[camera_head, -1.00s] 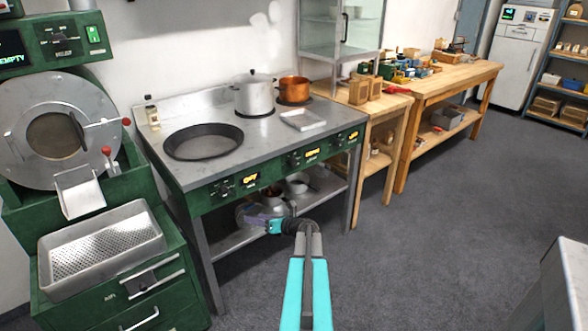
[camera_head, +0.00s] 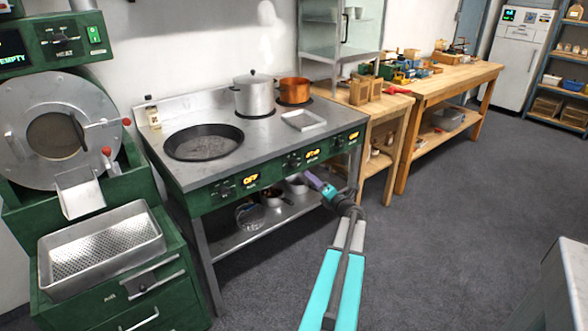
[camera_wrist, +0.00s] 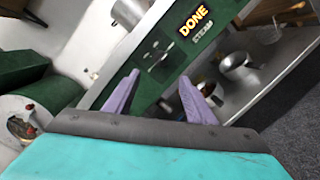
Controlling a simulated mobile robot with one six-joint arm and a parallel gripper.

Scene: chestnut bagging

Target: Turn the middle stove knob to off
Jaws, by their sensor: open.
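The stove (camera_head: 190,185) has a green front panel with three knobs, each beside a small lit display. The middle knob (camera_head: 295,161) sits left of its yellow display (camera_head: 313,154). My gripper (camera_head: 313,179) is in front of the stove, below and slightly right of the middle knob. In the wrist view its two purple fingers (camera_wrist: 158,80) are spread and empty, pointing at the panel. Just beyond them is a knob (camera_wrist: 159,56), apart from the fingers, beside a display (camera_wrist: 194,20) reading DONE with STEAM below it. I cannot be certain this is the middle knob.
A dark pan (camera_head: 203,142), a silver pot (camera_head: 254,95) and a copper pot (camera_head: 294,91) stand on the stovetop. Pots sit on the lower shelf. A green roaster (camera_head: 60,130) stands left and a wooden workbench (camera_head: 450,80) right.

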